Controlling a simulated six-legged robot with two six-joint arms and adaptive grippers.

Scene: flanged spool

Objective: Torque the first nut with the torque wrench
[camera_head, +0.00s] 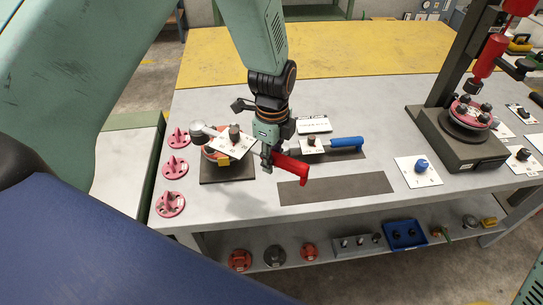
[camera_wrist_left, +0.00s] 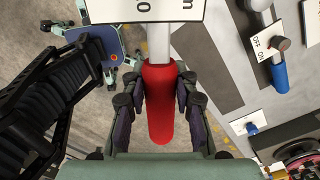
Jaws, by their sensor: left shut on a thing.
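My left gripper (camera_head: 270,158) is shut on the red handle of the torque wrench (camera_head: 291,166), above the left part of the grey bench. In the left wrist view the red handle (camera_wrist_left: 160,105) lies between the two fingers, and its shaft runs up under a white lettered plate (camera_wrist_left: 145,9). In the head view the wrench's far end reaches left over a red flanged spool (camera_head: 212,155) on a dark base (camera_head: 228,174). A white plate with a dark knob covers much of the spool. The nut, and whether the wrench sits on it, cannot be made out. My right gripper is not in view.
A blue-handled tool (camera_head: 346,143) lies right of my gripper, beside a dark mat (camera_head: 335,188). Several pink flanged parts (camera_head: 176,167) stand along the left bench edge. The lower shelf (camera_head: 345,247) holds more parts.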

